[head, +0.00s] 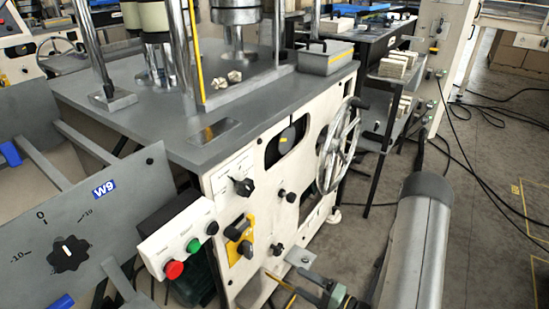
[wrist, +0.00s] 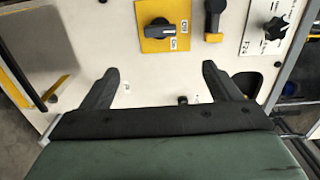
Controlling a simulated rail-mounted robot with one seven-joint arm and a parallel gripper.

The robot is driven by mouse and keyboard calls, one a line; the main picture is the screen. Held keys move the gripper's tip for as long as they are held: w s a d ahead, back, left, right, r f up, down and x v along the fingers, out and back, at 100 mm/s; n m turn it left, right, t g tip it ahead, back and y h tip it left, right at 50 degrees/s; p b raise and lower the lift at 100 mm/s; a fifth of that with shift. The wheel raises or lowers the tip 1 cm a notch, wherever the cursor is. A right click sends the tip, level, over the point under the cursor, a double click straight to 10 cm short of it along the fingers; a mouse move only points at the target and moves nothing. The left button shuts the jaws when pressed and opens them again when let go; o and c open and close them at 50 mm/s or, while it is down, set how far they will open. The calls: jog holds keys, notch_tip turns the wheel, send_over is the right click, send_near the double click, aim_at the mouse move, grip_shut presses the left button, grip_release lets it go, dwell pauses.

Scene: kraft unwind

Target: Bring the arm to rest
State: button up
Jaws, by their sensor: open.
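My gripper (wrist: 160,70) shows in the wrist view with its two dark fingers spread wide apart and nothing between them. Its fingertips point at a pale machine panel (wrist: 110,40). A yellow plate with a grey rotary switch (wrist: 163,28) lies beyond the gap between the fingers. A black handle (wrist: 213,18) is above the right finger. The distance from fingertips to panel is hard to tell, and no contact is visible.
The white machine cabinet (head: 225,185) carries a spoked handwheel (head: 338,145), knobs and a yellow switch. A button box (head: 178,240) with red and green buttons juts out at front left, beside the W9 dial panel (head: 95,220). Cables (head: 480,185) lie on the floor at right.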

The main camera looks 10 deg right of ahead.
jog(key=s+a+r+n+g+p, duration=0.3)
jog(key=s+r+g+p, duration=0.15)
jog(key=r, duration=0.35)
jog(key=s+a+r+n+g+h+p, duration=0.1)
jog(key=s+a+r+n+g+p, duration=0.15)
jog(key=r+g, duration=0.45)
jog(key=s+a+r+n+g+p, duration=0.3)
jog(key=s+r+g+p, duration=0.1)
jog(key=r, duration=0.5)
jog(key=s+d+r+t+h+p, duration=0.1)
jog(key=d+r+t+h+p, duration=0.1)
jog(key=d+r+h+p, duration=0.2)
jog(key=s+d+r+t+h+p, duration=0.2)
jog(key=d+r+h+p, duration=0.2)
jog(key=r+h, duration=0.4)
notch_tip(320, 180, up, 3)
jog(key=shift+d+r, duration=0.1)
jog(key=shift+d, duration=0.15)
